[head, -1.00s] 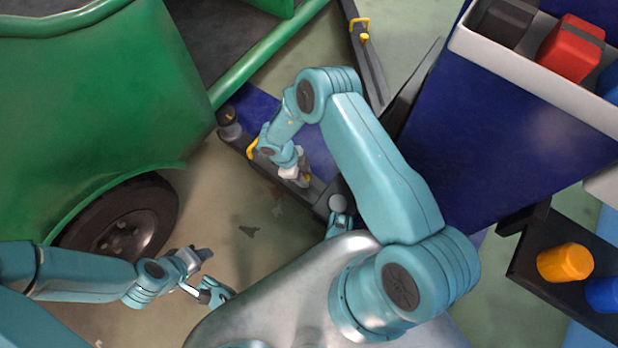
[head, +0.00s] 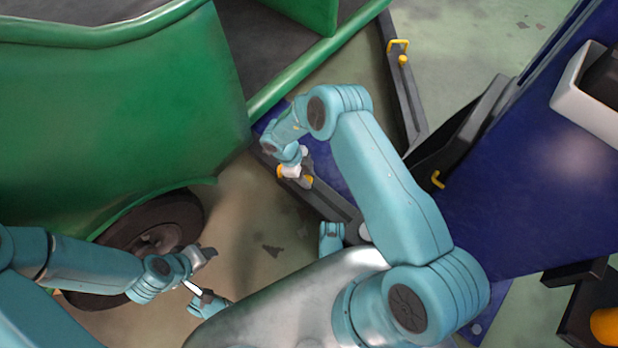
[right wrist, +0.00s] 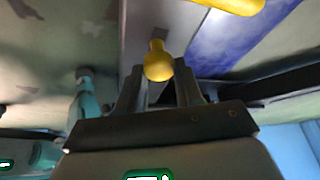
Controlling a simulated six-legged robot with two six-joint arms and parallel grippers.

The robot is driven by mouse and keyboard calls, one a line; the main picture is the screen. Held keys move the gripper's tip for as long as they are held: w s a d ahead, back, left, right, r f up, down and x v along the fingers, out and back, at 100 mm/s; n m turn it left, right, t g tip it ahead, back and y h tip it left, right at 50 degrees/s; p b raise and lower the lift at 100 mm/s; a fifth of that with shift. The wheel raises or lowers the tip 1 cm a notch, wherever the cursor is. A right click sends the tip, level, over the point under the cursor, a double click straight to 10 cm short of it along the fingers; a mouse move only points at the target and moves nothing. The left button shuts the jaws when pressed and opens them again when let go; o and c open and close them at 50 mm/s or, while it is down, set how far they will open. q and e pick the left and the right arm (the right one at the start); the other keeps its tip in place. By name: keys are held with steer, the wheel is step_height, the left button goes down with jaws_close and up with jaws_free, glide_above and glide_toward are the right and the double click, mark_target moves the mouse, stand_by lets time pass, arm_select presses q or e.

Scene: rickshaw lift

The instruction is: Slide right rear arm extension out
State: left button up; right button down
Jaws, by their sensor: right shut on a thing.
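The rear lift arm is a dark bar (head: 338,208) that runs from the blue post's base toward the green rickshaw. My right gripper (head: 297,172) is over this bar. In the right wrist view, its two dark fingers (right wrist: 158,88) stand on either side of a yellow knob (right wrist: 158,62) and are shut on it. The knob sits on a grey bar (right wrist: 150,25), with a yellow handle (right wrist: 238,4) beyond it. My arm hides the bar's far end in the head view. My left gripper (head: 205,257) is at the lower left, away from the bar; its finger opening is unclear.
The green rickshaw (head: 110,110) fills the upper left, with a dark wheel (head: 150,240) below. Another dark lift arm (head: 403,95) with a yellow handle (head: 398,45) lies at the upper middle. The blue post (head: 540,190) stands at right. Bare floor (head: 265,215) shows between wheel and bar.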

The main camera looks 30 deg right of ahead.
steer(key=shift+w+a, duration=0.25)
steer(key=shift+w, duration=0.1)
arm_select(q)
steer(key=shift+w+a+f, duration=0.1)
steer(key=shift+w, duration=0.25)
arm_select(e)
steer(key=shift+w, duration=0.2)
steer(key=c, duration=0.8)
jaws_free()
arm_select(q)
steer(key=shift+s, duration=0.1)
arm_select(e)
steer(key=shift+s, duration=0.1)
arm_select(q)
steer(key=s+d+r+g+p, duration=0.1)
steer(key=s+r+g+p, duration=0.1)
steer(key=s+r+p, duration=0.3)
step_height(320, 180, up, 4)
steer(key=p, duration=0.4)
steer(key=shift+s+d+h, duration=0.2)
steer(key=shift+d+h, duration=0.1)
arm_select(e)
step_height(320, 180, up, 20)
steer(key=shift+r, duration=0.1)
